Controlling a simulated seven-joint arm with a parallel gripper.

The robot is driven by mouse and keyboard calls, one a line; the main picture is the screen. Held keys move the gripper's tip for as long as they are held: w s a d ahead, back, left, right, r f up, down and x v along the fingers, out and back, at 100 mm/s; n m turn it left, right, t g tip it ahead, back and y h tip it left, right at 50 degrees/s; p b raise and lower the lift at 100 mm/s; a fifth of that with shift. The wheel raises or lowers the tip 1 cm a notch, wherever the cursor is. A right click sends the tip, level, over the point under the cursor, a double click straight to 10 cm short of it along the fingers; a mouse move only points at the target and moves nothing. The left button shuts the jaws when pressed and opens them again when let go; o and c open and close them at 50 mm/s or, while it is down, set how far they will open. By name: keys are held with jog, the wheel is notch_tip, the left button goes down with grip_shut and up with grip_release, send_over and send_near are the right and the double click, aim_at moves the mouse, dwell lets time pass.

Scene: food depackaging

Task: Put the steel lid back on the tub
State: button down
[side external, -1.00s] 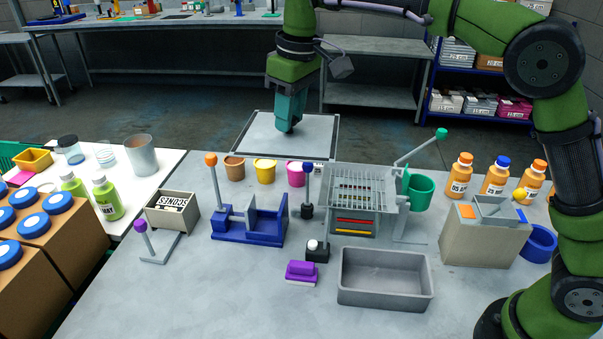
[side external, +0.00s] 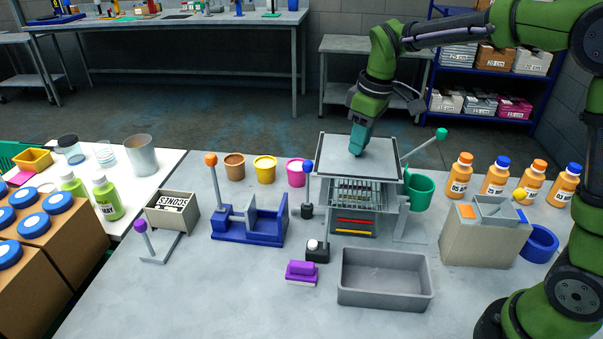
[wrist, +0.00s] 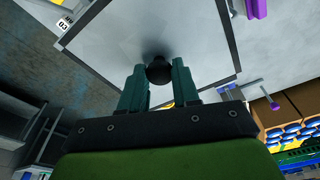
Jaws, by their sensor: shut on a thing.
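My gripper (side external: 358,152) is shut on the dark knob (wrist: 158,70) of the steel lid (side external: 334,148), a flat grey rectangular plate with a dark rim. It holds the lid in the air, roughly level, in front of or above the back of the wire rack in the side view. In the wrist view the lid (wrist: 105,45) fills much of the upper picture, with my gripper (wrist: 157,74) at the knob. The grey rectangular tub (side external: 385,302) stands open and looks empty at the table's front, apart from the lid.
The wire rack unit (side external: 352,222) with a green cup (side external: 419,192) and a tall green-knobbed lever (side external: 441,134) stands behind the tub. A beige box (side external: 480,240) is to the right, with several orange bottles behind. A purple brush (side external: 301,271) lies left of the tub.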

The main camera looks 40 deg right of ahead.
aim_at(361, 157)
notch_tip(361, 157, down, 7)
jog(key=shift+f, duration=0.2)
jog(key=shift+f, duration=0.15)
jog(key=c, duration=0.8)
grip_release()
